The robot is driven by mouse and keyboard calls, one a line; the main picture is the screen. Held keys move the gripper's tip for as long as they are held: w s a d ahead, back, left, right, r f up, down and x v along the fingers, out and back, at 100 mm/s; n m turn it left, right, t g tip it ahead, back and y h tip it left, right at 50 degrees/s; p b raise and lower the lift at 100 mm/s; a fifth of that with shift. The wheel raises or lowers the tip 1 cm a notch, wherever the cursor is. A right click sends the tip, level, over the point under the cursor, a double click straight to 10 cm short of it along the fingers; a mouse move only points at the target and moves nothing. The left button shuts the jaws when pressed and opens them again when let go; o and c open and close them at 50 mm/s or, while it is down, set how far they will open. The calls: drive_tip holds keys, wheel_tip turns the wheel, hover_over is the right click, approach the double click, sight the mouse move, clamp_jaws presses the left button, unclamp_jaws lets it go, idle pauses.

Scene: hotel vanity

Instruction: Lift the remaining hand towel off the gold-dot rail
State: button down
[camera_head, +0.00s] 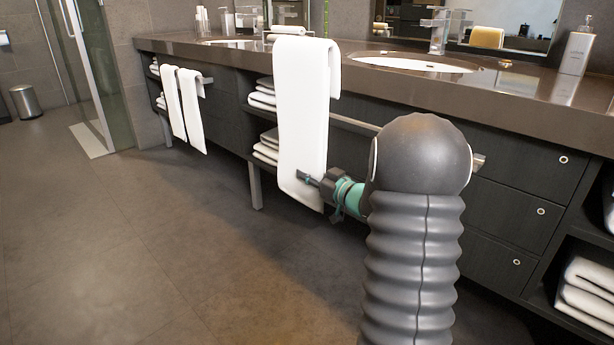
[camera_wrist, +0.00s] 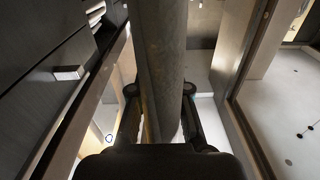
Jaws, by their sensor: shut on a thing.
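A long white hand towel (camera_head: 303,110) hangs upright in the middle of the head view. Its top fold shows well above the line of the bare rail (camera_head: 354,124), which passes behind it; gold dots are too small to make out. My gripper (camera_head: 312,180) is shut on the towel near its lower right edge. In the wrist view, the shaded grey towel (camera_wrist: 163,60) runs up between my two fingers (camera_wrist: 160,95). The far finger's contact is hidden in the head view.
Two white towels (camera_head: 183,105) hang on another rail at left. The vanity counter (camera_head: 370,80) carries basins and a soap bottle (camera_head: 576,48). Folded towels (camera_head: 588,288) lie on a low shelf at right. The floor (camera_head: 130,240) at left is clear.

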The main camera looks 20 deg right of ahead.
sight(306, 138)
drive_tip(key=shift+r+p, duration=3.65)
drive_tip(key=shift+r, duration=1.95)
drive_tip(key=shift+s+a+f+b, duration=0.1)
drive_tip(key=shift+a+f+b, duration=0.15)
drive_tip(key=shift+a+b, duration=0.1)
drive_tip(key=s+a+b, duration=0.2)
drive_tip(key=s+a, duration=0.2)
drive_tip(key=a, duration=0.8)
drive_tip(key=shift+s+a+b, duration=0.25)
drive_tip(key=shift+s+b, duration=0.05)
drive_tip(key=shift+b, duration=0.1)
drive_tip(key=shift+r, duration=0.1)
